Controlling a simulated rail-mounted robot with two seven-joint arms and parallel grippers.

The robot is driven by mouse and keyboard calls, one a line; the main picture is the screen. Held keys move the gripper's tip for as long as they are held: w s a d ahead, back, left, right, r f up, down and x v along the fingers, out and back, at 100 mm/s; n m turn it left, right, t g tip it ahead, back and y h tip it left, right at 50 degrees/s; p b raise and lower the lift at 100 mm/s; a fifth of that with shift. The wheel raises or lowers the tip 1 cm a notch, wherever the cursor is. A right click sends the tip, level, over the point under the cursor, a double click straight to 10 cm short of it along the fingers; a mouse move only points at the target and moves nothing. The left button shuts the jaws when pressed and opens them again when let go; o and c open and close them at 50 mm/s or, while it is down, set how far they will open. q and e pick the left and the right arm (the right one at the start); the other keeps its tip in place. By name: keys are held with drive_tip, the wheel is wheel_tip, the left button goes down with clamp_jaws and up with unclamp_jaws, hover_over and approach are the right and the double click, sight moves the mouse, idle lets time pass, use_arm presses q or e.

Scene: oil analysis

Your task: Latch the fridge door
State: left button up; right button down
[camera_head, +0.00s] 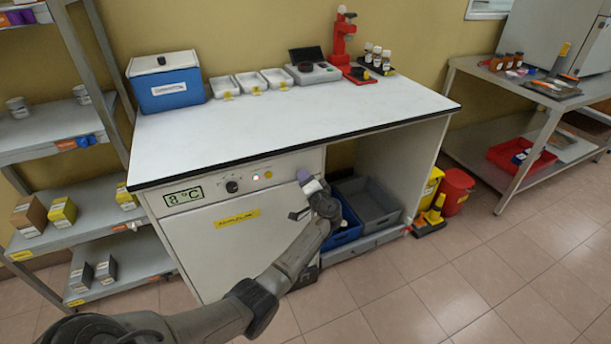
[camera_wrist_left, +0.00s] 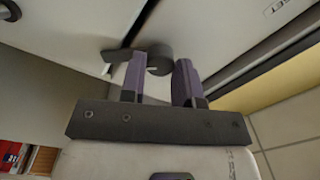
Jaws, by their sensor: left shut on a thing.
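The fridge (camera_head: 240,180) sits under the left part of the white bench, with a temperature display and knob on its upper panel. Its door (camera_head: 225,250) bears a yellow label and looks about flush with the cabinet. The dark latch (camera_head: 297,214) is near the door's upper right corner. In the left wrist view the latch (camera_wrist_left: 158,56) has a round hub with a lever pointing left. My left gripper (camera_head: 304,181) is at this corner. In the wrist view its purple fingers (camera_wrist_left: 158,80) stand on either side of the hub, shut on the latch. My right gripper is out of view.
Grey bins and a blue bin (camera_head: 343,226) stand in the open bay right of the fridge. A shelf rack (camera_head: 110,255) stands close on the left. A yellow bin and a red bucket (camera_head: 455,190) are beyond the bench. The floor in front is clear.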

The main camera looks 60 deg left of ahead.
use_arm(q)
drive_tip(key=shift+m+t+p, duration=0.3)
drive_tip(key=shift+m+p, duration=2.05)
drive_tip(key=shift+m, duration=1.75)
drive_tip(key=o, duration=0.9)
drive_tip(key=shift+d, duration=0.1)
drive_tip(key=d+p, duration=0.1)
drive_tip(key=d, duration=0.3)
drive_tip(key=s+d+p, duration=0.1)
drive_tip(key=d, duration=0.4)
drive_tip(key=s+d+p, duration=0.1)
drive_tip(key=d+p, duration=0.1)
drive_tip(key=d, duration=0.2)
drive_tip(key=shift+d+f, duration=0.25)
drive_tip(key=shift+f, duration=0.05)
